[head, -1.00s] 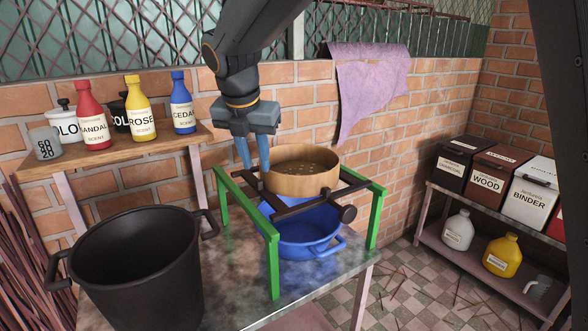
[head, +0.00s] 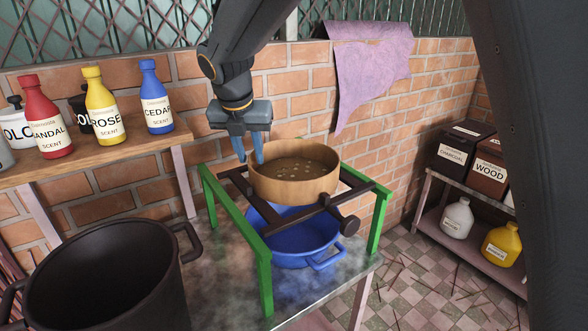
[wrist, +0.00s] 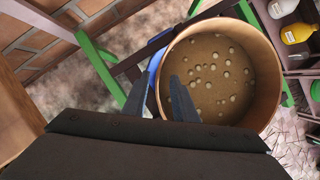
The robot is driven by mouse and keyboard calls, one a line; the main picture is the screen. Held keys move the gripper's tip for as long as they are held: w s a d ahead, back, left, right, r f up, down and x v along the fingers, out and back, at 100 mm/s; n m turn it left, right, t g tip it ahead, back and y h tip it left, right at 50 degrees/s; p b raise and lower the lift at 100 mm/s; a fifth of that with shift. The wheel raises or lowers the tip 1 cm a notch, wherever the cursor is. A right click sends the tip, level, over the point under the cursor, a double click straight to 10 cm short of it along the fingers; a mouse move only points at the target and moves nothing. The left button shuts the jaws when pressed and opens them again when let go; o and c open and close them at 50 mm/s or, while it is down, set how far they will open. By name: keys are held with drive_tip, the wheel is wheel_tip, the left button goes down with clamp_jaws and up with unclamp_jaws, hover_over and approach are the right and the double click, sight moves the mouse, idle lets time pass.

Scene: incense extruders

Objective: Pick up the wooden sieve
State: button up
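The wooden sieve (head: 295,188) is a round, light-brown ring with a perforated bottom. It rests level on dark rails across a green stand (head: 262,270), above a blue basin (head: 290,250). In the wrist view the sieve (wrist: 225,80) fills the right half, its holes showing pale. My gripper (head: 249,160) is at the sieve's left rim, pointing down, its blue-grey fingers apart. In the wrist view the gripper (wrist: 157,95) has one finger outside the rim and one over the inside. I cannot tell how far the tips reach below the rim or whether they touch it.
A large black pot (head: 105,275) stands front left. A wooden shelf (head: 110,156) with scent bottles is at the left. A brick wall (head: 400,100) with a purple cloth (head: 368,65) is behind. Boxes and jugs sit on a rack (head: 470,240) at the right.

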drive_tip(key=shift+x, duration=1.2)
clamp_jaws()
drive_tip(key=shift+r, duration=0.15)
